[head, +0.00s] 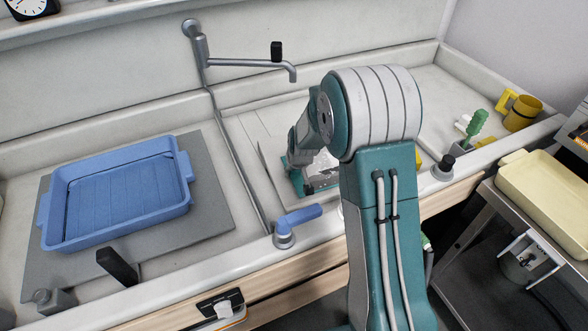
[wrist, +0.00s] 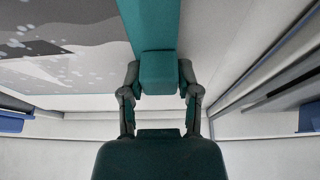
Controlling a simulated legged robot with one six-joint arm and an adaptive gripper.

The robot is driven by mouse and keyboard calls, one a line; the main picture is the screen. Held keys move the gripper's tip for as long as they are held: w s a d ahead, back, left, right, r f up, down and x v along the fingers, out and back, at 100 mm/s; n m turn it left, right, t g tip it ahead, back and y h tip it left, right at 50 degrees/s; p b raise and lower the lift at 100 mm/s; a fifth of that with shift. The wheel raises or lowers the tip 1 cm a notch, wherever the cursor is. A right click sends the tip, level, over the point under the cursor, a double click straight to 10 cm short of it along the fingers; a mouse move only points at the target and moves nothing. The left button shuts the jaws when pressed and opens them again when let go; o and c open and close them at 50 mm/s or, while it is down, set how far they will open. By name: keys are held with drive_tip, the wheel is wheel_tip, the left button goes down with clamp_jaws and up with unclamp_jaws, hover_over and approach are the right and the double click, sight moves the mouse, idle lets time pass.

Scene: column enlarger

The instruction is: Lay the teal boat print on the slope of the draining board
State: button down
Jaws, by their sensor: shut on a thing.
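My gripper (wrist: 160,80) is shut on a teal block with a teal band running away from it, which I take to be part of the boat print. Beside the band in the wrist view is a grey picture face with white flecks and pale shapes, the print (wrist: 60,50). In the head view the print (head: 322,168) shows as a small pale speckled patch with teal at its edge, partly hidden by my arm. It is over a pale board (head: 258,125) in the middle of the bench, seemingly the draining board. I cannot tell whether the print touches it.
A blue tray (head: 120,195) lies on a grey mat (head: 205,190) at left. A tap (head: 245,62) reaches over the back, and a blue-handled valve (head: 298,217) stands at the front edge. A green-handled tool (head: 476,124) and a yellow mug (head: 522,113) are at right.

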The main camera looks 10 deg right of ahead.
drive_tip(key=shift+s+f, duration=0.1)
drive_tip(key=shift+f, duration=0.2)
drive_tip(key=shift+c, duration=1.2)
unclamp_jaws()
drive_tip(key=shift+r, duration=0.2)
drive_tip(key=shift+s+r, duration=0.15)
drive_tip(key=shift+r, duration=0.4)
drive_tip(key=shift+v, duration=3.3)
drive_tip(key=v, duration=1.2)
